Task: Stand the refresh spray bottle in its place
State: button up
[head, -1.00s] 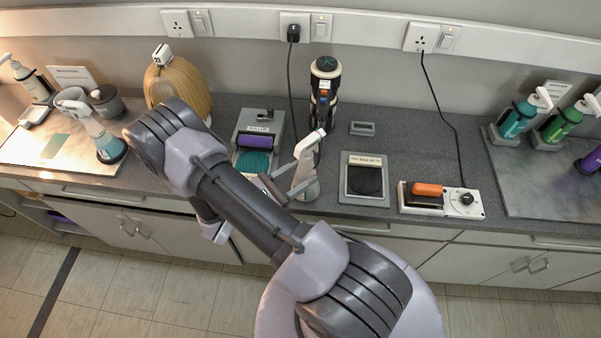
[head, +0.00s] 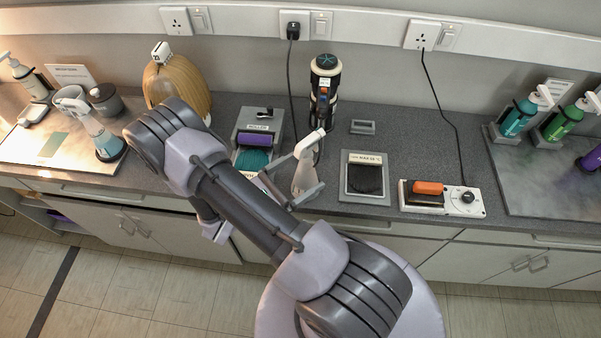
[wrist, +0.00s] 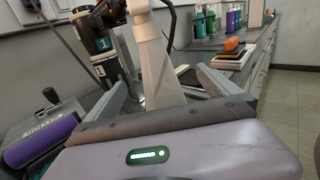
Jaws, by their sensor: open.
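A pale spray bottle with a white trigger head (head: 305,176) stands upright near the counter's front edge, between the roller tray and the dark pad. I cannot read a label on it, so I cannot confirm it is the refresh bottle. My gripper (head: 292,182) is open, with its fingers on either side of this bottle. In the wrist view the bottle (wrist: 155,62) rises between the spread fingers, and its base is hidden behind my gripper. Another spray bottle with blue liquid (head: 99,138) stands on the lit mat (head: 30,150) at the left.
The purple roller tray (head: 258,140) is left of the bottle; the dark pad in a grey frame (head: 365,196) is right. A black-and-white cylindrical device (head: 323,88) stands behind. A wooden ribbed form (head: 188,88) is at the back left. Coloured pump bottles (head: 517,118) stand at the right.

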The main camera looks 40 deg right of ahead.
dwell(0.4)
jog(key=a, duration=0.9)
jog(key=shift+w+b, duration=0.3)
jog(key=shift+w, duration=0.1)
